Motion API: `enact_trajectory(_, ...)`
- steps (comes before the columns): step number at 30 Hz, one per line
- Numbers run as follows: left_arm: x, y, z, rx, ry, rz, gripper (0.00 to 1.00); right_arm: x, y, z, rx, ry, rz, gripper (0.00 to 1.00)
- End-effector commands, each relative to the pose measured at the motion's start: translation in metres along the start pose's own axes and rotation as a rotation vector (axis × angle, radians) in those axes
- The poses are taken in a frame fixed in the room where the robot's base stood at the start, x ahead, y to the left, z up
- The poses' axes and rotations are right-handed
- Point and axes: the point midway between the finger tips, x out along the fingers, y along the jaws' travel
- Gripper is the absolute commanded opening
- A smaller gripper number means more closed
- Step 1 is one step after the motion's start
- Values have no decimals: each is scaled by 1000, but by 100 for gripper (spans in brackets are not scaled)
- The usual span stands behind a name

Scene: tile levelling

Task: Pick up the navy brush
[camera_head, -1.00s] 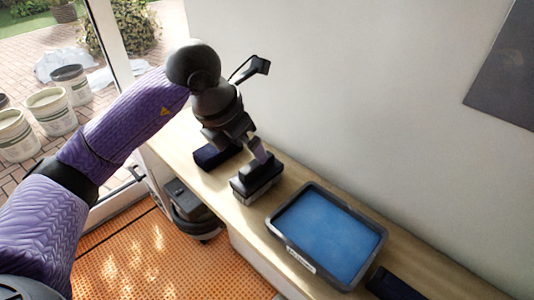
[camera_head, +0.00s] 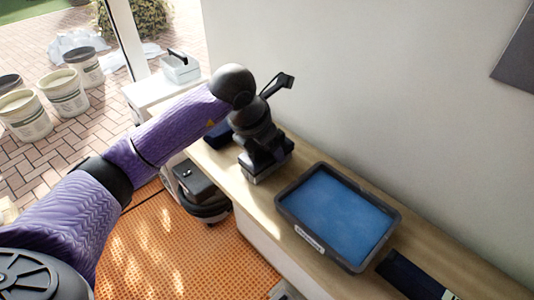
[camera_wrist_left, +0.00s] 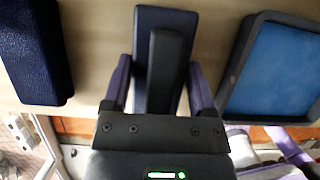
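The navy brush (camera_wrist_left: 140,48), a dark slab with a raised black grip along its top, lies on the wooden bench. In the head view its lighter grey lower part (camera_head: 262,170) shows under my left gripper, which hides most of its top. In the left wrist view my left gripper (camera_wrist_left: 158,88) is open, with one finger on each side of the black grip. Gaps show between the fingers and the grip. My right gripper is not in view.
A dark navy textured block (camera_wrist_left: 35,50) lies left of the brush. A grey tray with blue contents (camera_head: 283,213) stands to its right. Another dark flat item (camera_head: 412,276) lies beyond the tray. A wall (camera_head: 380,80) rises behind the bench (camera_head: 320,275).

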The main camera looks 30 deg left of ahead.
Motion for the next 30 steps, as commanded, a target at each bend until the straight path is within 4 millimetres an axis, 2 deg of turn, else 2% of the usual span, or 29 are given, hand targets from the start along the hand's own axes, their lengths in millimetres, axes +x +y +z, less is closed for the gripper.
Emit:
enact_trajectory(1,0,0,0,0,0,0,39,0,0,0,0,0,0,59)
enact_trajectory(6,0,0,0,0,-1,0,5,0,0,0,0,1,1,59)
enact_trajectory(13,-5,0,3,0,-3,1,5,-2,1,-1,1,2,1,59)
enact_trajectory(22,-76,0,32,1,-6,2,5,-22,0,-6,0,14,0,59)
enact_trajectory(26,-91,0,38,0,-3,1,5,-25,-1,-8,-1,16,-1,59)
enact_trajectory(30,-94,0,39,0,-1,-1,5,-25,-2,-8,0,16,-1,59)
